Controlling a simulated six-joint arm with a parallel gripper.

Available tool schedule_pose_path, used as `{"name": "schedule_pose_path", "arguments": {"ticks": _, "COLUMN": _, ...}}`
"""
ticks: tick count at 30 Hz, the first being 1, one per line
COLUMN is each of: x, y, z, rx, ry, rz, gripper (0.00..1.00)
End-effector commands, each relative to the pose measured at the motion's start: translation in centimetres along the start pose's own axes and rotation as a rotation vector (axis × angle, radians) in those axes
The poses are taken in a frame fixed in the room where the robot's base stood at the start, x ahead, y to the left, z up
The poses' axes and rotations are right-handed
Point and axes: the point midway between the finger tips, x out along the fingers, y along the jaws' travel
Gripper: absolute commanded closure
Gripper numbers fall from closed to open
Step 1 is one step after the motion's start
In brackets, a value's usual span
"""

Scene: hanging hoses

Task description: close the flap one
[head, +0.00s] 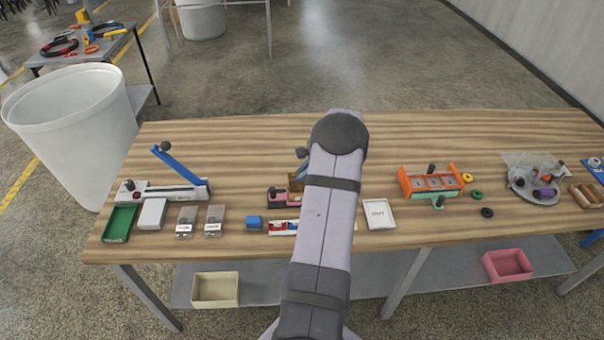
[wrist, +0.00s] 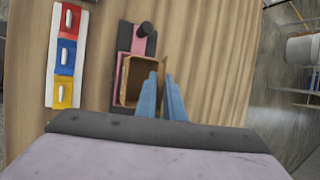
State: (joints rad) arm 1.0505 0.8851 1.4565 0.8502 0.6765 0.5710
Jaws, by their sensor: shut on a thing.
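A small brown wooden box (head: 297,184) is set on a pink and black base (head: 283,198) with a black knob near the middle of the table. In the wrist view the box (wrist: 133,80) is open, and its thin flap (wrist: 165,69) stands out at the right side, seen nearly edge-on. My gripper's blue fingers (wrist: 162,86) are at this flap, one on each side, shut on it. In the head view my arm hides part of the box and most of my gripper (head: 302,167).
A panel with red, blue and yellow switches (wrist: 66,52) lies left of the base in the wrist view. A white tray (head: 380,214) and an orange rack (head: 430,183) stand to the right. A blue-levered device (head: 180,180) is at the left. The table's back is clear.

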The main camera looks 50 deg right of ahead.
Motion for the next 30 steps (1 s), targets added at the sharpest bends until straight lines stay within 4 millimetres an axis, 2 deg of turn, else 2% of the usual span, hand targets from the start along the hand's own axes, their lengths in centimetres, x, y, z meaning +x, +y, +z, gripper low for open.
{"name": "schedule_pose_path", "arguments": {"ticks": 30, "x": 0.56, "y": 0.64, "z": -0.30, "rx": -0.026, "ry": 0.002, "rz": -0.068, "gripper": 1.00}}
